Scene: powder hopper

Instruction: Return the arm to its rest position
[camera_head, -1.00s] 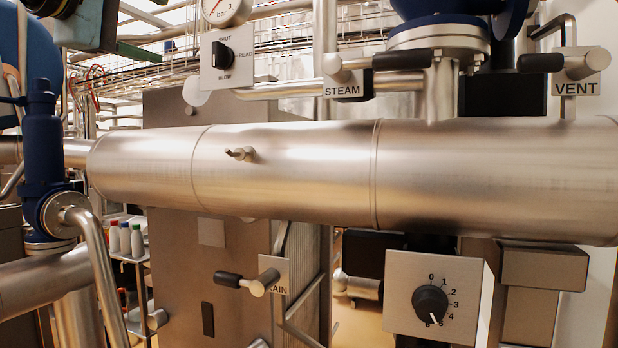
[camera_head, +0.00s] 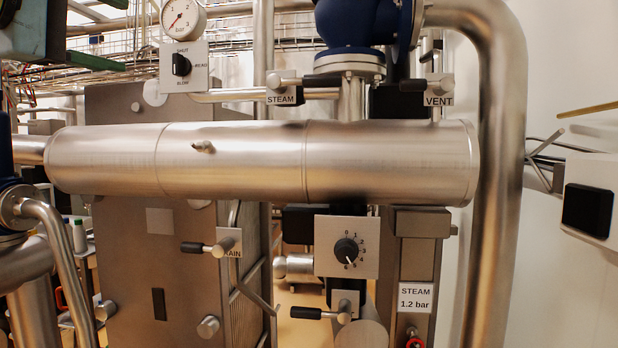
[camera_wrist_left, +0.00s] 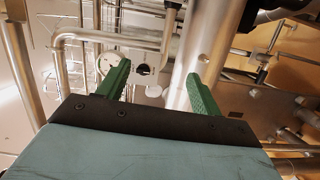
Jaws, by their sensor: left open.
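My left gripper (camera_head: 125,36) is at the top left of the head view, a dark block with two green fingers held apart. In the left wrist view the gripper (camera_wrist_left: 158,70) is open with nothing between its fingers. Pipes and a panel show beyond the fingertips, and I cannot tell how far off they are. In the head view the gripper is left of the pressure gauge (camera_head: 183,20) and the black selector knob (camera_head: 181,65). My right gripper is not in view.
A wide steel cylinder (camera_head: 240,165) crosses the middle. Steam (camera_head: 288,82), vent (camera_head: 430,85) and drain (camera_head: 210,248) handles stick out. A numbered dial (camera_head: 346,250) sits below. A thick vertical pipe (camera_head: 496,190) and a white box (camera_head: 592,200) stand at right.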

